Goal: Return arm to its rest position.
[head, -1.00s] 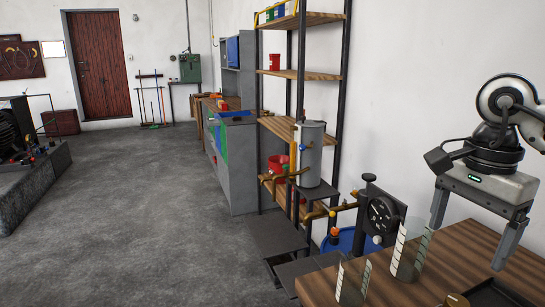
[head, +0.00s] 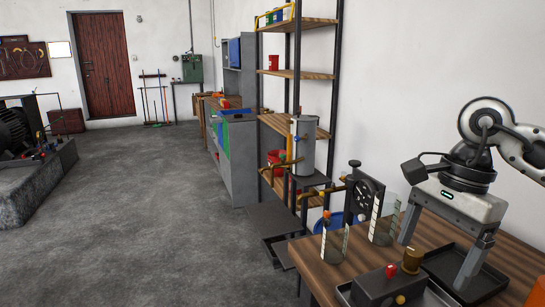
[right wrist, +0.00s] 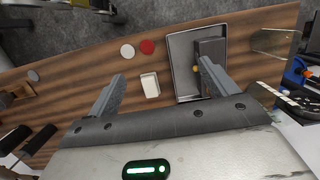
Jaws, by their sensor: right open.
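My right gripper (head: 435,262) is at the right of the head view, pointing down over the wooden table (head: 318,272). Its two fingers are spread apart with nothing between them. The right wrist view shows the same open gripper (right wrist: 160,72) with the wooden tabletop (right wrist: 85,85) beyond it. The right arm (head: 520,140) reaches in from the right edge of the head view. My left gripper is in neither view.
Two clear beakers (head: 383,222) (head: 334,246) stand at the table's left. A dark box (head: 375,288) with a red knob (head: 391,270) is near the front, beside a black tray (head: 450,263). A small white block (right wrist: 150,85) shows in the right wrist view. Shelves (head: 300,75) stand behind; the left floor is open.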

